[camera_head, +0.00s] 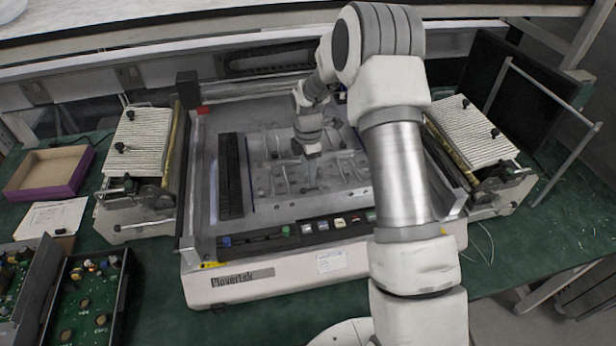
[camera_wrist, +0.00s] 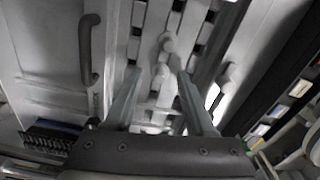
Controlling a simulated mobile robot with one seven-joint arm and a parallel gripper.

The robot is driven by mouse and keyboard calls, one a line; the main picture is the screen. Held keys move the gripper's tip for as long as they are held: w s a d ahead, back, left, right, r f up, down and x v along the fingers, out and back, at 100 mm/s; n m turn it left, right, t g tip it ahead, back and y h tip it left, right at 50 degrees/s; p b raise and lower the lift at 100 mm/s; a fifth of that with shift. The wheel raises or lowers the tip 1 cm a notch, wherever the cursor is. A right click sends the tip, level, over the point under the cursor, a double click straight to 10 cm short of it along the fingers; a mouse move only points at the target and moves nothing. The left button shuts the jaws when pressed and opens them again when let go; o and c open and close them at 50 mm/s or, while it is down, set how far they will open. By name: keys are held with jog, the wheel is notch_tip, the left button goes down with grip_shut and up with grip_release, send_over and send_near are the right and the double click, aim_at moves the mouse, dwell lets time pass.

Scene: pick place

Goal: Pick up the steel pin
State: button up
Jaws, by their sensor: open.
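My gripper (camera_head: 311,154) is low over the metal bed of the machine (camera_head: 285,208), near its middle. In the wrist view my gripper (camera_wrist: 157,80) is open, with a finger on each side and a gap between them. A small pale upright piece with a rounded top (camera_wrist: 161,74) shows in that gap, apart from both fingers as far as I can see. It may be the steel pin, but I cannot tell for sure. Similar rounded pale pieces stand beyond it (camera_wrist: 167,43) and to the right (camera_wrist: 229,74). In the head view no single pin can be made out among the metal fittings.
The machine's front panel (camera_head: 290,274) and side walls frame the bed. Ribbed side units stand left (camera_head: 139,142) and right (camera_head: 474,133). A shallow box (camera_head: 48,171) and circuit-board trays (camera_head: 85,300) lie on the green table at left. A dark handle (camera_wrist: 90,48) rises at left in the wrist view.

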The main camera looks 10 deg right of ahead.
jog(key=shift+f, duration=0.25)
grip_shut()
jog(key=shift+r, duration=0.1)
dwell(0.3)
